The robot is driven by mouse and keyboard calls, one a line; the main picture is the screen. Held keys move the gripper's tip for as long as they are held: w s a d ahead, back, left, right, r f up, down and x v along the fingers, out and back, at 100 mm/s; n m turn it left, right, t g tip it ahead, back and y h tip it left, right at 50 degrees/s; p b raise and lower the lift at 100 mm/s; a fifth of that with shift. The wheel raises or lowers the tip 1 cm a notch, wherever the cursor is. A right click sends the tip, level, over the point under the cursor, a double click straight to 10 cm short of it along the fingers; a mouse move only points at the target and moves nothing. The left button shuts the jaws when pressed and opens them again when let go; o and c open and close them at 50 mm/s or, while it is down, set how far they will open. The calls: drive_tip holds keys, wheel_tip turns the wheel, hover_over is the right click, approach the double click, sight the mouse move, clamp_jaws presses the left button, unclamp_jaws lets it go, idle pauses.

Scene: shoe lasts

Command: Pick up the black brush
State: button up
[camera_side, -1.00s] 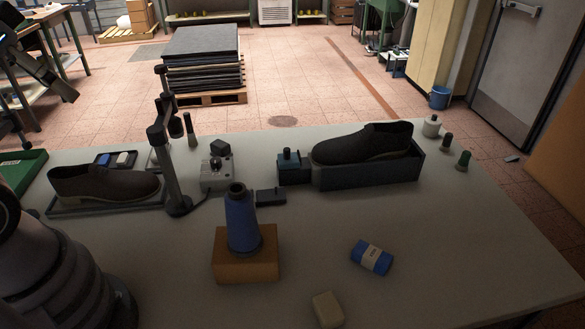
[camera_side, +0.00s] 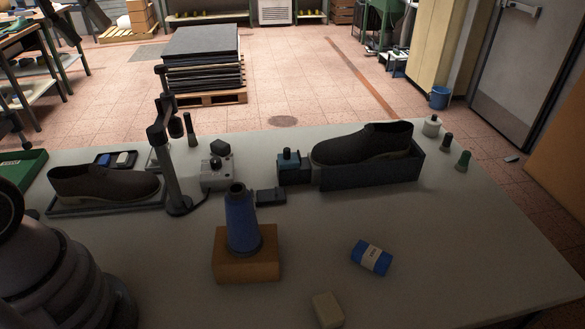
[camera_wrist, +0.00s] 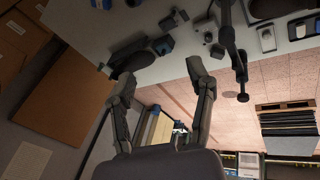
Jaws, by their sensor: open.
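No object is plainly recognisable as a brush. A small dark flat block (camera_side: 270,196) lies on the table in the side view, behind and right of the blue cone, and could be the black brush. In the wrist view I cannot make it out with certainty. My gripper (camera_wrist: 162,74) shows in the wrist view with its two fingers spread apart and nothing between them. It is well away from the table objects. In the side view my gripper's fingers cannot be made out.
A blue cone (camera_side: 242,220) stands on a brown block (camera_side: 246,262). A dark shoe (camera_side: 362,144) sits on a dark box (camera_side: 368,176); another (camera_side: 103,184) lies left. A dark post (camera_side: 176,170) stands upright.

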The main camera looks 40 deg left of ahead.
drive_tip(key=w+a+r+n+t+h, duration=0.1)
drive_tip(key=w+a+n+t+h, duration=0.15)
drive_tip(key=w+a+n, duration=0.55)
drive_tip(key=w+a+r+n+t+h, duration=0.1)
drive_tip(key=w+a+n+h, duration=0.4)
drive_tip(key=w, duration=0.5)
drive_tip(key=w+a+f+n+t+y, duration=0.15)
drive_tip(key=a+n+t, duration=0.4)
drive_tip(key=a, duration=0.75)
drive_tip(key=a+f+n+t+y, duration=0.1)
drive_tip(key=a+f+n+t, duration=0.15)
drive_tip(key=a+n, duration=0.75)
drive_tip(key=m, duration=0.3)
approach(186, 113)
drive_tip(key=shift+t, duration=0.35)
drive_tip(key=shift+f+x, duration=0.25)
drive_tip(key=shift+x, duration=1.4)
drive_tip(key=shift+f+x, duration=0.2)
drive_tip(key=shift+x, duration=1.4)
drive_tip(key=shift+f+x, duration=0.25)
drive_tip(key=shift+x, duration=1.4)
drive_tip(key=shift+s+d, duration=0.1)
drive_tip(key=shift+d, duration=0.05)
clamp_jaws()
